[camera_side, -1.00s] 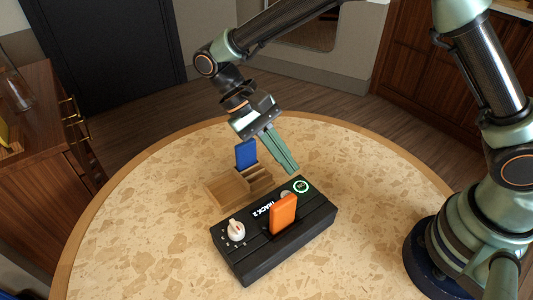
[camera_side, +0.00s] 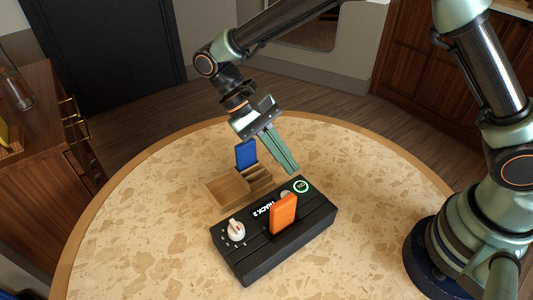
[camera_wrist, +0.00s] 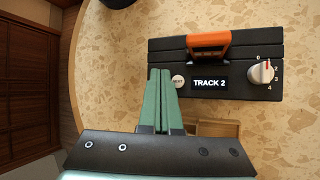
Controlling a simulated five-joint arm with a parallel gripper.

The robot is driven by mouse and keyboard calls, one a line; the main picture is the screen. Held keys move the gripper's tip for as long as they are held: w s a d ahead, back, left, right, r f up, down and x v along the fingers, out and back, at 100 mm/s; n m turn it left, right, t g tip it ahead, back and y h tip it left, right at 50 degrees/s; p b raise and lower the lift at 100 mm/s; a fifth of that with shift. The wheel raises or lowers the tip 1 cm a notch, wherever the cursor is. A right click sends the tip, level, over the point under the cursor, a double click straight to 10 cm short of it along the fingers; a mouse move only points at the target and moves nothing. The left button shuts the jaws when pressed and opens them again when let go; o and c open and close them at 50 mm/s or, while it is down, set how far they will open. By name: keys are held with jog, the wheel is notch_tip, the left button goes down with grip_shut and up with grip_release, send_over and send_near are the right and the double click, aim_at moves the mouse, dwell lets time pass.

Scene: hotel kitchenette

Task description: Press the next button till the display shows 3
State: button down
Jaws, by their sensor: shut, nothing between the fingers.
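A black box (camera_side: 256,262) sits on the round table, with an orange card (camera_side: 284,213) standing in its slot. Its display (camera_wrist: 209,83) reads "TRACK 2" in the wrist view, and the side view also shows the display (camera_side: 262,208). A round white button marked NEXT (camera_wrist: 178,82) is beside the display; in the side view it is mostly hidden near my fingertips. My gripper (camera_side: 293,170) is shut and empty, its green fingers pointing down above the box's far edge near the button. In the wrist view my fingertips (camera_wrist: 159,72) appear just left of the button.
A white knob (camera_side: 236,230) with number marks is on the box. A green-lit ring button (camera_side: 301,186) is at its right end. A wooden holder (camera_side: 229,192) with a blue card (camera_side: 245,154) stands behind the box. The table's front left is clear.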

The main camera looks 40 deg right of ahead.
aim_at(284, 192)
notch_tip(284, 192, up, 4)
jog(key=shift+a+f, duration=0.1)
dwell(0.4)
jog(key=shift+f, duration=4.4)
jog(key=shift+f, duration=0.15)
jog(key=shift+f, duration=0.3)
